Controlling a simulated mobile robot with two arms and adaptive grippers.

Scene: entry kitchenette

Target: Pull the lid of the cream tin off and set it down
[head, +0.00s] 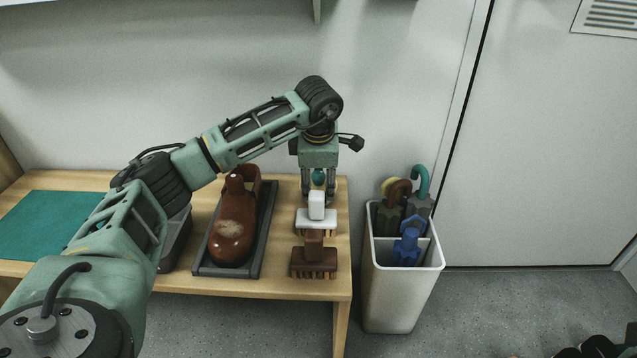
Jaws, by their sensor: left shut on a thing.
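My left gripper (318,190) points down over the right end of the wooden bench. My right gripper is not in view.
The white brush (317,217) and a brown brush (313,262) stand in front of the gripper. A teal mat (40,225) lies far left. An umbrella bin (395,300) stands right of the bench (270,287).

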